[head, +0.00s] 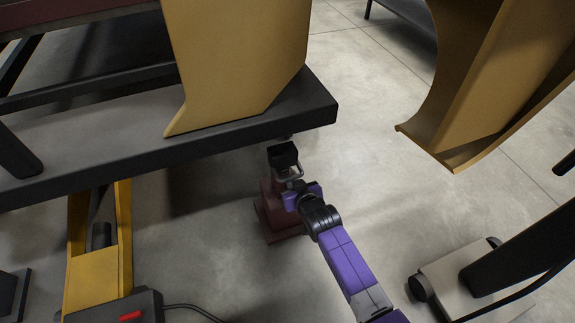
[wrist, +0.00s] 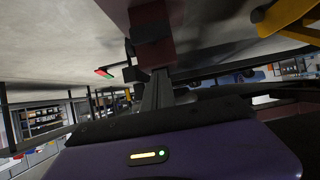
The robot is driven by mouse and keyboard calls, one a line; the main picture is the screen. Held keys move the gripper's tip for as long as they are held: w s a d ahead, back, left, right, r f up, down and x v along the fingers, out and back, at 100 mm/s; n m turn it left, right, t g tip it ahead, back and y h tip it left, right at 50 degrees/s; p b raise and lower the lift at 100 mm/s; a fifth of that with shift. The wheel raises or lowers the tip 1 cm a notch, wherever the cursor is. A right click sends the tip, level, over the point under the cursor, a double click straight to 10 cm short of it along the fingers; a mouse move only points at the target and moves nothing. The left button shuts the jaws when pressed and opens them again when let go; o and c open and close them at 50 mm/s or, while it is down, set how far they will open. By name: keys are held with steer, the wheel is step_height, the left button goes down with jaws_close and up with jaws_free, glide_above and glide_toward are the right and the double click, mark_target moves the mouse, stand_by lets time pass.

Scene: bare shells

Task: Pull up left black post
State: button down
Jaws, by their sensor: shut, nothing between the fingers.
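A short black post top (head: 283,155) stands on a dark red stand (head: 277,221) on the floor, under the corner of a black frame. My gripper (head: 291,177) is at the near side of this post, low beside the stand. Its fingers look closed with nothing visibly held; whether they touch the post I cannot tell. In the wrist view the picture is tilted; the dark red stand (wrist: 152,48) shows at the top, just beyond my gripper (wrist: 157,88). The purple wrist housing fills the bottom of that view.
The black frame (head: 90,147) with a tan panel (head: 238,60) overhangs at the upper left. A yellow support (head: 98,250) stands below it. Another curved tan panel (head: 500,80) is at the upper right. Concrete floor (head: 370,150) is clear between them.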

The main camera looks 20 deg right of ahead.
steer(key=shift+w+r+p, duration=0.15)
steer(key=shift+r+p, duration=3.6)
steer(key=shift+r, duration=0.8)
steer(key=shift+f+b, duration=1.2)
steer(key=shift+f, duration=0.3)
steer(key=shift+s+r+p, duration=0.15)
steer(key=shift+s+p, duration=0.75)
steer(key=shift+s, duration=0.35)
steer(key=s+p, duration=0.3)
steer(key=s, duration=0.3)
steer(key=shift+s, duration=0.35)
